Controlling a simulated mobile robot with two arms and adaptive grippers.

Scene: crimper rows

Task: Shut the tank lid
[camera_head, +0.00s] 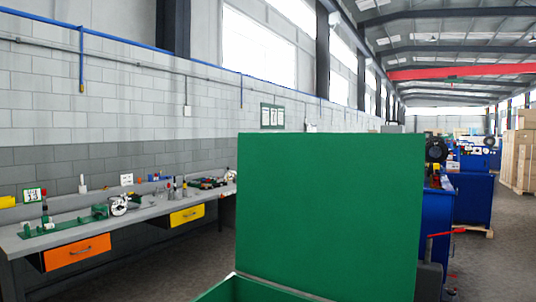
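The green tank lid (330,215) stands raised and close to upright in the middle of the head view, its flat face toward me. Below it the rim of the green tank (238,288) shows at the bottom edge of the picture. The lid is open, and most of the tank is cut off by the frame. Neither of my grippers shows in this view.
A grey workbench (150,217) with an orange drawer (77,252), a yellow drawer (187,215) and several tools runs along the left wall. Blue machines (473,190) stand behind the lid at right.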

